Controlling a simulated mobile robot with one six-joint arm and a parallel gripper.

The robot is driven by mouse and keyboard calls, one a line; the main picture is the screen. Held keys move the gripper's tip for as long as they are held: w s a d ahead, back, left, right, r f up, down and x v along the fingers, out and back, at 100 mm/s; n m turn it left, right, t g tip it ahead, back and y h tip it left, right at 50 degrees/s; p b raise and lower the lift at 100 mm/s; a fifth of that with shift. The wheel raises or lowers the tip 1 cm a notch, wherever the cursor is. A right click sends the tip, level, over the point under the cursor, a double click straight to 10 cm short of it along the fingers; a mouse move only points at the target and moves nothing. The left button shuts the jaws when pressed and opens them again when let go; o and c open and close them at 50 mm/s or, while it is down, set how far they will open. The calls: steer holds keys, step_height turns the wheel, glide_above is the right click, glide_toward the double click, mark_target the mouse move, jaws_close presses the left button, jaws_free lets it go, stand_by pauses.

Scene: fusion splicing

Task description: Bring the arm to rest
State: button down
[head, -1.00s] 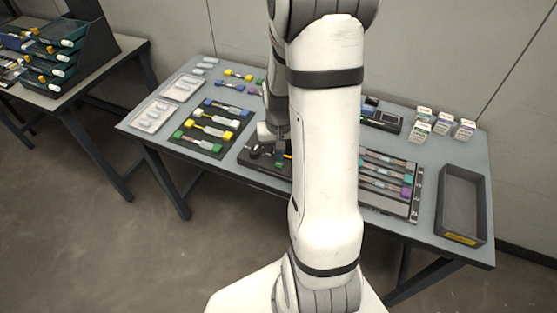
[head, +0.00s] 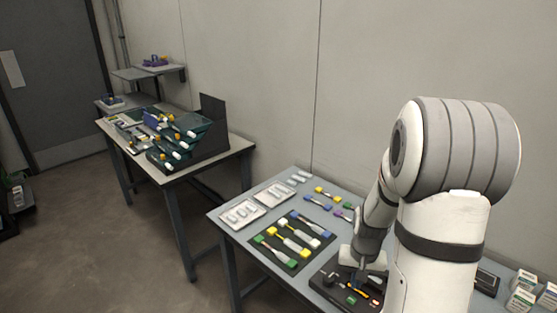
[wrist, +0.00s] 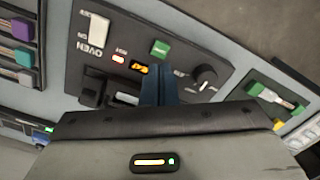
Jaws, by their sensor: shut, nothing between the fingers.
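My gripper (wrist: 158,84) is shut and empty, its dark blue fingertips pointing over the oven panel (wrist: 190,62) in the wrist view. I cannot tell whether the fingertips touch the panel. The panel is dark and carries a white rocker switch, a lit orange display, a green button and a round knob. In the head view my arm reaches down over the grey table, and the gripper (head: 363,272) is small there, above the dark panel (head: 327,283). My arm hides part of the table behind it.
Left of the panel on the grey table (head: 228,219) lies a dark mat (head: 271,256) with several coloured-ended pieces. White trays (head: 242,213) lie behind it. Small white boxes (head: 521,300) stand at the right. A second table (head: 172,180) holds stacked teal trays.

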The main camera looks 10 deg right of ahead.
steer(key=s+a+r+n+t, duration=0.1)
steer(key=s+a+r+n, duration=0.1)
steer(key=s+a+r, duration=0.4)
steer(key=s+a+r+n+t, duration=0.2)
steer(key=s+a+r, duration=0.4)
steer(key=r, duration=0.6)
steer(key=shift+s+r, duration=0.15)
steer(key=shift+s, duration=0.1)
steer(key=shift+a, duration=0.1)
stand_by(5.8)
